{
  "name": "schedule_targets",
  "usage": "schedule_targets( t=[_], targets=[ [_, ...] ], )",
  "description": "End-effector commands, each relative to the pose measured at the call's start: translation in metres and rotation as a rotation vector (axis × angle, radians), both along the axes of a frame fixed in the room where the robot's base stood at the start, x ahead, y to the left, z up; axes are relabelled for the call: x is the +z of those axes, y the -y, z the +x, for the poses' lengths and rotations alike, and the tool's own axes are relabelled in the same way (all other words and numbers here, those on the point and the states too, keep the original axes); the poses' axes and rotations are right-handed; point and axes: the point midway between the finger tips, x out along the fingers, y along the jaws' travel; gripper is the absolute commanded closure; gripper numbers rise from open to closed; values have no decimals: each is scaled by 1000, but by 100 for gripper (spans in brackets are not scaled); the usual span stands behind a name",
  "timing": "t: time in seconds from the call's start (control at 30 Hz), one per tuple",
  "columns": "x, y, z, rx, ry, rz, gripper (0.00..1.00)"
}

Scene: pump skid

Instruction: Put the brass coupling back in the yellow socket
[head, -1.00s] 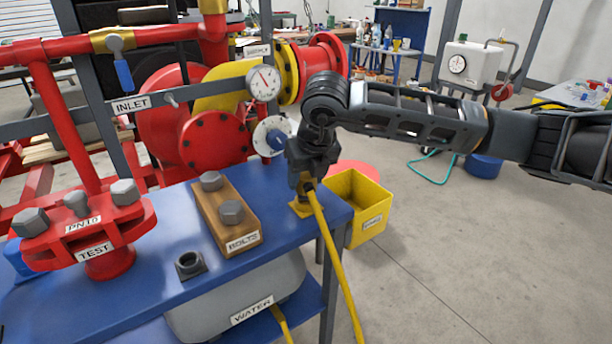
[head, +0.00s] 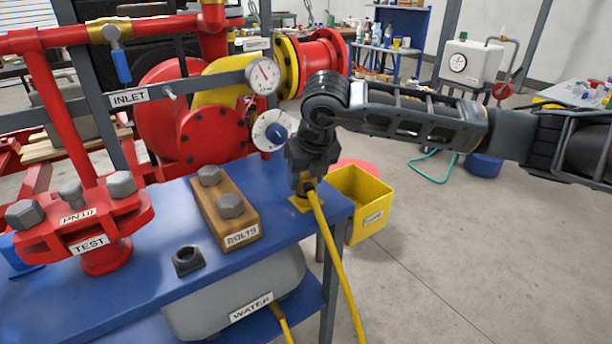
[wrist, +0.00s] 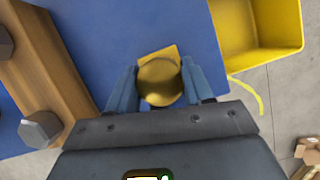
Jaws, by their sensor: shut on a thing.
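The brass coupling (wrist: 160,84) is between the two fingers of my gripper (wrist: 159,92), which is shut on it, in the wrist view. In the head view my gripper (head: 306,184) points down over the right end of the blue bench. The yellow hose (head: 334,262) runs from below the gripper over the bench edge. The yellow socket (head: 298,205) is a square yellow base on the bench corner, right under the gripper. In the wrist view a corner of it (wrist: 167,53) shows behind the coupling. The coupling and gripper hide its middle, so I cannot tell whether the coupling is seated.
A wooden block with bolts (head: 218,209) lies left of the gripper. A dark square socket (head: 187,261) sits at the bench's front edge. A yellow bin (head: 374,218) stands close by on the right. A red flange (head: 86,226) stands at the left.

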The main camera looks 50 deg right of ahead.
Motion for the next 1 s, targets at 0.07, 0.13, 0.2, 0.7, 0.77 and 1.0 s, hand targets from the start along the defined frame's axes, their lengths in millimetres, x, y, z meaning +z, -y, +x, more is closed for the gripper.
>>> schedule_targets(
  t=[0.07, 0.13, 0.2, 0.7, 0.77, 1.0],
  targets=[
    [-2, 0, 0, 0, 1, 0, 86],
    [-3, 0, 0, 0, 1, 0, 86],
    [-4, 0, 0, 0, 1, 0, 86],
    [-8, 0, 0, 0, 1, 0, 86],
    [-8, 0, 0, 0, 1, 0, 45],
    [-8, 0, 0, 0, 0, 0, 22]
  ],
)
